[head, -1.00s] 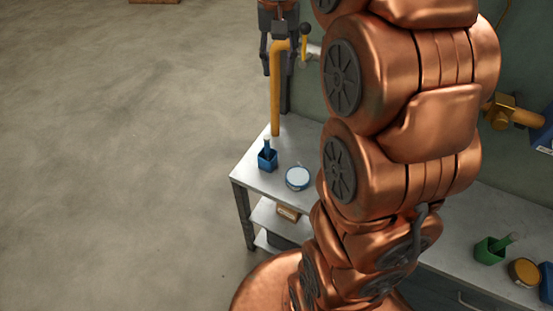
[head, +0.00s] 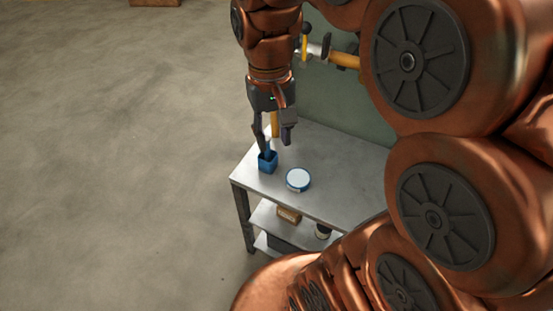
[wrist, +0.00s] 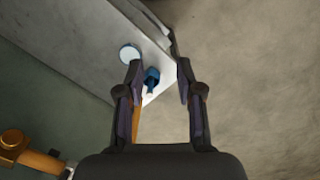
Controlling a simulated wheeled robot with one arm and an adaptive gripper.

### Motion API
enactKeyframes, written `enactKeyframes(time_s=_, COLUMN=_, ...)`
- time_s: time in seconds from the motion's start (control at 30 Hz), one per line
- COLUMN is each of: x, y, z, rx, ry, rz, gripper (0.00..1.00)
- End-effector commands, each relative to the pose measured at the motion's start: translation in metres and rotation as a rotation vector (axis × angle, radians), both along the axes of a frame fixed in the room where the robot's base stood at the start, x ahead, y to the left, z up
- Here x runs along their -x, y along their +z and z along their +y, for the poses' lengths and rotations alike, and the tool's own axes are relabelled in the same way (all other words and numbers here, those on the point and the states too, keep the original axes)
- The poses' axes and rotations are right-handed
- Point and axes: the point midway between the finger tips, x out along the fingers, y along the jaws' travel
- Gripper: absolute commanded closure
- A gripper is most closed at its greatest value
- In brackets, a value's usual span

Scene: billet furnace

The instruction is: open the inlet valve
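A valve (head: 316,49) with a silver body and a black-knobbed lever sits on a yellow pipe (head: 345,60) along the green wall. I cannot tell if it is the inlet valve. A brass fitting (wrist: 14,140) on an orange pipe shows at the lower left of the wrist view.
The metal bench (head: 325,165) also bears a round blue-rimmed tin (head: 298,179). Its lower shelf holds a small brown box (head: 289,214). Open concrete floor (head: 120,150) lies to the left.

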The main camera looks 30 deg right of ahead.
Motion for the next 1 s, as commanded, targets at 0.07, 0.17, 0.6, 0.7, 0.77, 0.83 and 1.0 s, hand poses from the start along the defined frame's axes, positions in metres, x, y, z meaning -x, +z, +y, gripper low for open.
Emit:
enactKeyframes(time_s=0.07, x=0.011, y=-0.007, z=0.005, rx=-0.001, ry=0.019, rz=0.004, gripper=0.64)
enactKeyframes(time_s=0.17, x=0.021, y=-0.014, z=0.009, rx=-0.003, ry=0.041, rz=0.007, gripper=0.64)
enactKeyframes(time_s=0.6, x=0.039, y=-0.027, z=0.016, rx=-0.006, ry=0.075, rz=0.019, gripper=0.64)
enactKeyframes(time_s=0.7, x=0.039, y=-0.027, z=0.016, rx=-0.006, ry=0.075, rz=0.018, gripper=0.64)
enactKeyframes(time_s=0.77, x=0.039, y=-0.027, z=0.016, rx=-0.006, ry=0.075, rz=0.018, gripper=0.64)
enactKeyframes(time_s=0.83, x=0.039, y=-0.027, z=0.016, rx=-0.006, ry=0.076, rz=0.018, gripper=0.71)
enactKeyframes(time_s=1.0, x=0.056, y=-0.037, z=0.022, rx=-0.007, ry=0.107, rz=0.022, gripper=0.89)
